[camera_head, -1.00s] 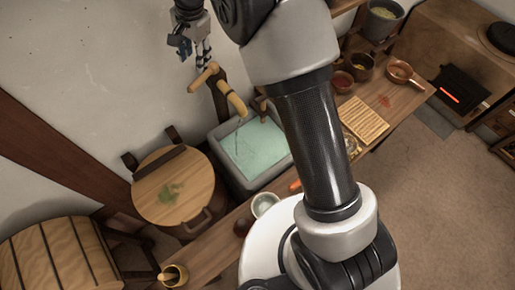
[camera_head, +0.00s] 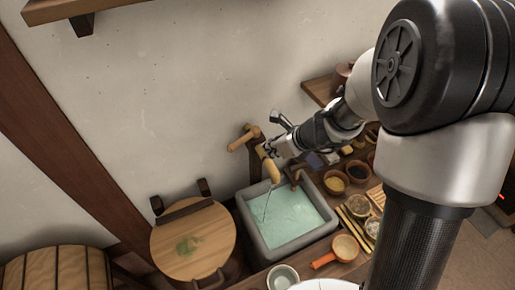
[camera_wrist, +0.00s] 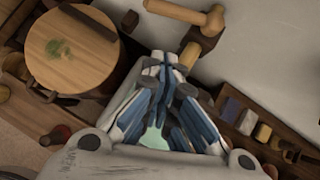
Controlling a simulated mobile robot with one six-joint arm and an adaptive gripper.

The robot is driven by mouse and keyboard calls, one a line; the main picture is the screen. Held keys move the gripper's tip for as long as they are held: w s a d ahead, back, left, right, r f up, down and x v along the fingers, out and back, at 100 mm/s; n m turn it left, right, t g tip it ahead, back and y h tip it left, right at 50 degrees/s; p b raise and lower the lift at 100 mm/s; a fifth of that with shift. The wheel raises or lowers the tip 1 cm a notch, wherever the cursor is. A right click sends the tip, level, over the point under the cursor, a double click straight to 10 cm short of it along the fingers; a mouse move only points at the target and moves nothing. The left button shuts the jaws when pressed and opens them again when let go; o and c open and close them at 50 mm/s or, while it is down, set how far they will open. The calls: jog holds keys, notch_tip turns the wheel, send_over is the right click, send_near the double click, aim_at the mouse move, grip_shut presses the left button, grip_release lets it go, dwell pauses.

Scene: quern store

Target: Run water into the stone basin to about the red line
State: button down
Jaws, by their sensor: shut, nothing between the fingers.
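The grey stone basin (camera_head: 252,232) stands against the wall, holding pale green water (camera_head: 285,215) below its rim. No red line can be made out. Above it a wooden tap with a lever (camera_head: 240,143) and a tan spout (camera_head: 272,172) juts from the wall. A thin stream (camera_head: 265,208) falls from the spout into the water. My gripper (camera_head: 268,148) is shut and empty beside the tap, close to the spout; contact cannot be told. In the wrist view the lever (camera_wrist: 185,12) lies beyond my fingers (camera_wrist: 170,65), which hide most of the basin.
A round wooden lid (camera_head: 190,240) sits left of the basin. Bowls (camera_head: 335,182), a copper pan (camera_head: 344,248) and a pale bowl (camera_head: 283,277) crowd the counter to the right and front. A wall shelf (camera_head: 75,10) is above.

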aim_at(236, 145)
jog(key=w+a+r+b+x, duration=0.1)
jog(key=x, duration=1.1)
jog(key=shift+w+a+r+b, duration=0.15)
jog(key=shift+w+a+b, duration=0.2)
jog(key=shift+b, duration=0.05)
jog(key=w+a+m+b, duration=0.1)
jog(key=b, duration=0.1)
jog(key=w+a+m+t+h+b, duration=0.1)
jog(key=a+m+b, duration=0.1)
jog(key=shift+a+h, duration=0.3)
jog(key=shift+d, duration=0.15)
